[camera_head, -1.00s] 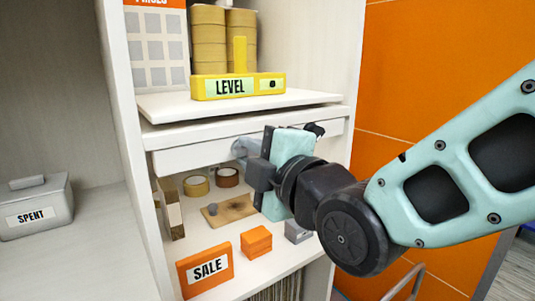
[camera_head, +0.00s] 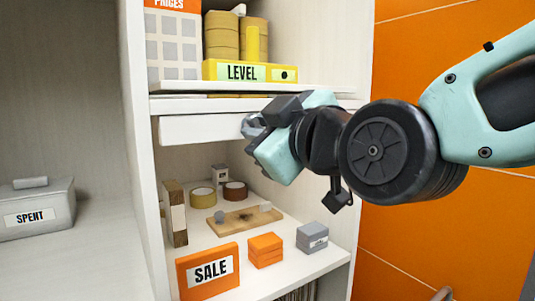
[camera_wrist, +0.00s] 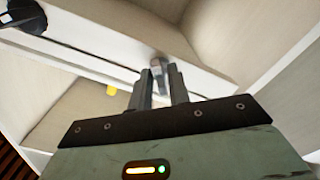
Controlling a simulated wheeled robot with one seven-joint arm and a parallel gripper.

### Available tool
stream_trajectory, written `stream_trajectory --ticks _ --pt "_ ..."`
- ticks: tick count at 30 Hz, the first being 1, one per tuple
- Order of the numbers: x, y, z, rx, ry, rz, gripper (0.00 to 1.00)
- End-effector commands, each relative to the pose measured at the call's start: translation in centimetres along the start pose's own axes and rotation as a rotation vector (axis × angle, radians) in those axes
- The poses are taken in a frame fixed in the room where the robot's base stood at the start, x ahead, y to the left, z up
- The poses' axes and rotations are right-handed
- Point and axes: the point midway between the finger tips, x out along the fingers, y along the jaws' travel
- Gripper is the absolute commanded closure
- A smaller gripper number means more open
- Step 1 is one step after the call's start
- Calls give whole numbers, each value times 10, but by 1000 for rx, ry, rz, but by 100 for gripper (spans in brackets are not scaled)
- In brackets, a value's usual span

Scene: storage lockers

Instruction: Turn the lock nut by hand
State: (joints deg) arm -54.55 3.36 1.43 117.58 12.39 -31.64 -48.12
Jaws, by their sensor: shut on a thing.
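The lock nut (camera_wrist: 158,65) shows in the wrist view as a small grey piece on the pale front of the white drawer-like panel (camera_head: 190,129). My gripper (camera_wrist: 161,78) is shut on it, with one finger on each side. In the head view my gripper (camera_head: 252,127) is rolled over and tilted against the panel's front. The nut itself is largely hidden there by the fingers and the gripper body.
Above the panel, a shelf holds a yellow LEVEL box (camera_head: 250,71) and yellow stacks. Below are tape rolls (camera_head: 203,197), a wooden board (camera_head: 245,218), an orange SALE box (camera_head: 208,271) and small blocks. A grey SPENT box (camera_head: 37,208) stands left.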

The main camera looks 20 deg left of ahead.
Motion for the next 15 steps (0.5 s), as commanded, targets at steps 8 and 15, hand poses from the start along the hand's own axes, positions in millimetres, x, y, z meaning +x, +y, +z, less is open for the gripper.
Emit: stream_trajectory --ticks 8,15 --pt "0 -4 6 262 -2 1 100" --pt "0 -4 6 491 -3 0 100"
